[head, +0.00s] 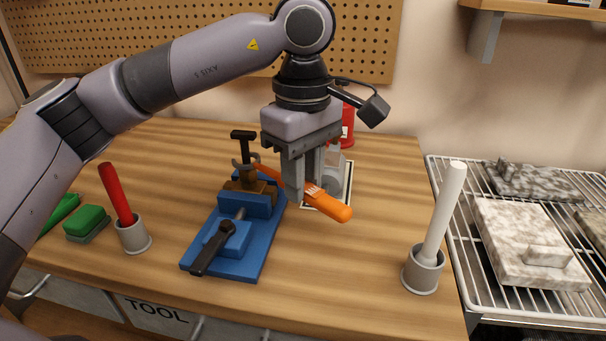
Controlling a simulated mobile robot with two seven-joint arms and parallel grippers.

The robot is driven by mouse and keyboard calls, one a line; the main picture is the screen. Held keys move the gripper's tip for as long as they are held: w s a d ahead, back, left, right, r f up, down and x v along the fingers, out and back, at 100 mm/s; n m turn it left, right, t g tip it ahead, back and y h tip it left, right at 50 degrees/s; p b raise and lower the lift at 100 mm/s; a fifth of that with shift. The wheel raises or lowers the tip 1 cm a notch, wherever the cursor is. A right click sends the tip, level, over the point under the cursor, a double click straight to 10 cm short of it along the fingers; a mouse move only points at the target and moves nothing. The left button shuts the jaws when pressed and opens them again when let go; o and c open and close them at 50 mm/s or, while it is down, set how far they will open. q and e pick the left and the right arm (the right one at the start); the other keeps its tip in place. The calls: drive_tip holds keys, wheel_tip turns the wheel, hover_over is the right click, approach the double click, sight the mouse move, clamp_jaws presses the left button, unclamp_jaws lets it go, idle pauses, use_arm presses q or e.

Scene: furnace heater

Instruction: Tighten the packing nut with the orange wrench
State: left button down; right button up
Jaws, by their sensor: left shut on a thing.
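The orange wrench (328,205) is held in my left gripper (305,185), with its thick handle end pointing to the lower right. Its other end reaches left toward a brass-coloured fitting (249,182) clamped in a blue vise (232,243). The fitting, which seems to carry the packing nut, has a black T-shaped handle (243,141) on top. A grey open jaw (243,165) shows around or beside the fitting's stem; I cannot tell whether it seats on the nut. My right gripper is not in view.
A red-handled tool (115,194) stands in a grey cup at left, next to a green brush (87,221). A white rod (444,210) stands in a cup at right. A wire rack (465,255) holds stone-like slabs. A red bottle (347,128) stands behind my gripper.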

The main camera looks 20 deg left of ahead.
use_arm(q)
drive_tip(key=shift+f+b, duration=0.95)
drive_tip(key=shift+f, duration=0.25)
drive_tip(key=s+m, duration=0.1)
drive_tip(key=s+a+m, duration=0.1)
drive_tip(key=s+m+b, duration=0.1)
drive_tip(key=shift+s+a, duration=0.25)
drive_tip(key=shift+a, duration=0.15)
drive_tip(key=shift+m, duration=0.3)
